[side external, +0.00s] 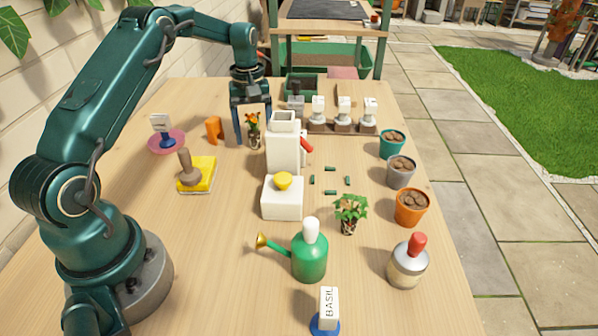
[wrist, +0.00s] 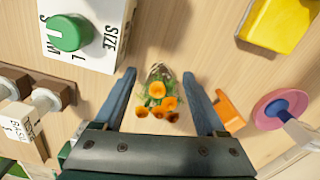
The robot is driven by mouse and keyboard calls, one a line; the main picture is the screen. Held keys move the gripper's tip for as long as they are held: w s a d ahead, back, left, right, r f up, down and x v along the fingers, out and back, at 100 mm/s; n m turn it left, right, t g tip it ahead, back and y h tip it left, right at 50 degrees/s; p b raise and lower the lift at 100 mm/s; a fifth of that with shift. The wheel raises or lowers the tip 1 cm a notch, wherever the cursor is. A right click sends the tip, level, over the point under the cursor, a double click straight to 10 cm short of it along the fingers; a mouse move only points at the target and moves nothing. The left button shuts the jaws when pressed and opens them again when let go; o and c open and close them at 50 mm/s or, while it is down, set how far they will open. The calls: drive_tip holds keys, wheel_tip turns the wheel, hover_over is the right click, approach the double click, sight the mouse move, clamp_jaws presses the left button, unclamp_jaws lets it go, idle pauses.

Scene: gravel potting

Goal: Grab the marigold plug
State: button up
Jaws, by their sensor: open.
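The marigold plug (side external: 253,130), with orange blooms and green leaves, stands on the table left of the white dispenser. In the wrist view the marigold plug (wrist: 158,92) shows with its blooms toward the camera, between the two fingers. My gripper (side external: 254,136) is open and points down, with one finger on each side of the plug. In the wrist view my gripper (wrist: 159,74) shows a visible gap between each finger and the plug. The near side of the plug's base is partly hard to make out in the side view.
The white dispenser (side external: 283,155) stands close on the right; its green knob (wrist: 66,33) shows in the wrist view. An orange piece (side external: 214,130), a pink saucer (side external: 166,149) and a yellow pad (side external: 203,181) lie to the left. Another leafy plug (side external: 350,210) stands nearer the front.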

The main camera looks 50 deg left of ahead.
drive_tip(key=shift+c, duration=0.2)
clamp_jaws()
